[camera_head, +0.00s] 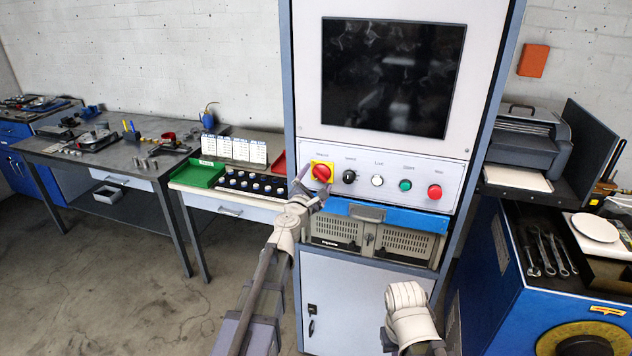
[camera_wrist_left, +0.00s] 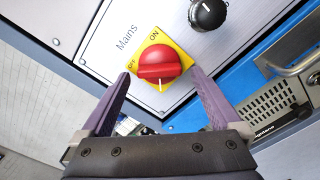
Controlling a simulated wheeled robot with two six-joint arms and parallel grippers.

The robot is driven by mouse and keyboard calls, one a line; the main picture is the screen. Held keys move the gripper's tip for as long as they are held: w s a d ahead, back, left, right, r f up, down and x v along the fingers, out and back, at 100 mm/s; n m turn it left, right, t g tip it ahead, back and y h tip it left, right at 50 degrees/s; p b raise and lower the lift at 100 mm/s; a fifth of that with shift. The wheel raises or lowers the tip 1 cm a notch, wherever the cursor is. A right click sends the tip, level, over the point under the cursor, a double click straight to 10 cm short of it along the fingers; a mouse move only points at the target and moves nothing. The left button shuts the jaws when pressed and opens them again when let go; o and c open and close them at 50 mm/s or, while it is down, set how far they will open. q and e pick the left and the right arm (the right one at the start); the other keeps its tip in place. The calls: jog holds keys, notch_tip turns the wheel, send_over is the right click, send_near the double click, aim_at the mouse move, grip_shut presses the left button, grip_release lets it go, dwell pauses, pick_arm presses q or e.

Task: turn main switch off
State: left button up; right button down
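The main switch is a red rotary knob (camera_head: 321,173) on a yellow plate at the left end of the cabinet's control panel. In the left wrist view the knob (camera_wrist_left: 158,62) sits under the label "Mains", with ON and OFF printed on the plate. A white mark shows on the knob's lower side, towards my gripper; I cannot tell which label it is set to. My left gripper (camera_wrist_left: 160,74) is open, with one purple finger on each side of the knob and gaps showing. It also shows in the head view (camera_head: 313,184). My right gripper (camera_head: 405,298) is low before the cabinet door, its fingers unclear.
The panel also has a black knob (camera_head: 349,176), a white button (camera_head: 377,181), a green button (camera_head: 405,185) and a red button (camera_head: 434,191). A dark screen (camera_head: 392,75) is above. A blue drawer edge (camera_head: 410,222) projects below. A green tray (camera_head: 197,173) stands on the left table.

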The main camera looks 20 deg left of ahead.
pick_arm(q)
jog(key=s, duration=0.7)
jog(key=shift+s, duration=0.4)
jog(key=shift+a, duration=0.1)
jog(key=s+d+f+m+g+h, duration=0.3)
jog(key=d+f+m+g, duration=0.15)
jog(key=d+m, duration=0.3)
jog(key=s+d+f+m+g+h, duration=0.3)
jog(key=d+f+m, duration=0.3)
jog(key=m, duration=0.3)
jog(key=s+a+f+m+g+y, duration=0.35)
jog(key=s+f+m+g, duration=0.2)
jog(key=s, duration=0.25)
jog(key=s+a+f+m+g+y, duration=0.35)
jog(key=s+f+m, duration=0.2)
jog(key=s, duration=0.25)
jog(key=s+d+m+g, duration=0.1)
jog(key=s+d, duration=0.1)
jog(key=d, duration=0.3)
jog(key=s+d+m+g+y, duration=0.1)
jog(key=s+d+m, duration=0.1)
jog(key=d, duration=0.4)
jog(key=shift+s+f, duration=0.2)
jog(key=shift+s, duration=0.65)
